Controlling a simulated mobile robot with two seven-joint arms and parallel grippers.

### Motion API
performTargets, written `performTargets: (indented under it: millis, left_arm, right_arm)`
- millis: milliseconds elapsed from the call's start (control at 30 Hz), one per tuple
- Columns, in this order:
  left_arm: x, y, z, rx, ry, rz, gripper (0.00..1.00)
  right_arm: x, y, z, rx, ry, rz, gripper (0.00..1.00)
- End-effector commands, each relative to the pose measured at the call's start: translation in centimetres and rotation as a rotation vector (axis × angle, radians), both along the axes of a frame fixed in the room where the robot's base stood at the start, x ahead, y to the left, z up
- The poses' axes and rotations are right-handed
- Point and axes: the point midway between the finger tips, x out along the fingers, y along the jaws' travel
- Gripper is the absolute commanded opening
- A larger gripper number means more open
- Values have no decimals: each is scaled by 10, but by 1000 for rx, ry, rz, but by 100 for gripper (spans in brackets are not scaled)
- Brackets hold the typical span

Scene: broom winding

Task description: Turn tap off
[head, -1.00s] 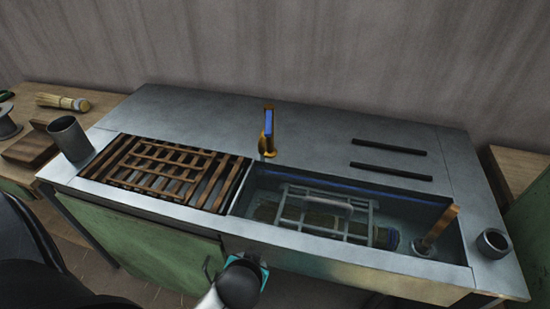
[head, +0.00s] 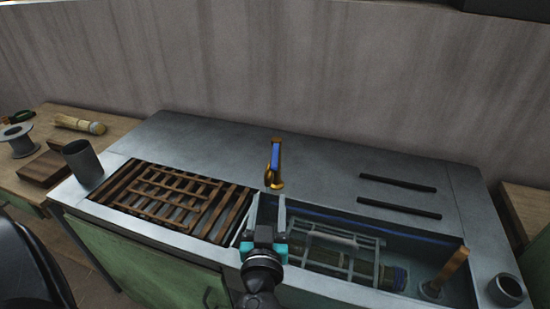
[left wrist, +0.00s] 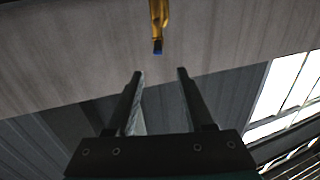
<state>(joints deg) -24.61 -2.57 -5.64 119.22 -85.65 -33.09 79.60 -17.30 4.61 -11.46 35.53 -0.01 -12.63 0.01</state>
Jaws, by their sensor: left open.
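The brass tap (head: 273,180) with a blue strip stands upright on the metal counter behind the basin. Its brass end with a blue tip also shows at the top of the left wrist view (left wrist: 157,22). My left gripper (head: 265,212) is over the front left part of the basin, in front of the tap and apart from it. In the left wrist view its two fingers (left wrist: 160,73) are spread with nothing between them, and the tap lies beyond their tips. I cannot tell whether water runs. My right gripper is not in view.
The basin holds a wire cage (head: 325,250) and an upright wooden stick (head: 450,268). A wooden rack (head: 172,197) lies left of it. A grey cup (head: 82,163) stands at the left and a round holder (head: 507,290) at the right. The counter around the tap is clear.

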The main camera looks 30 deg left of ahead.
Motion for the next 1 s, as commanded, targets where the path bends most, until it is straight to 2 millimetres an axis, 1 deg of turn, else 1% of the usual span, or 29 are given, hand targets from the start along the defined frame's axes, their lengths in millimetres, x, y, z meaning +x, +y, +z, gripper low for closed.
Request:
performTargets:
  millis: [133, 267, 633, 800, 1000]
  left_arm:
    - [6, -1, 3, 5, -17, -13, 52]
    - [17, 5, 5, 7, -17, -14, 52]
    - [72, 36, 5, 6, -16, -10, 52]
    - [97, 49, 5, 6, -16, -11, 52]
    - [120, 62, 3, 5, -14, -10, 52]
  right_arm:
    - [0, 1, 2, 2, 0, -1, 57]
    - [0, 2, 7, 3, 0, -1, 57]
    - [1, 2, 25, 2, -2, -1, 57]
    - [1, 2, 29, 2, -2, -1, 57]
    - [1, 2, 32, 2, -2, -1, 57]
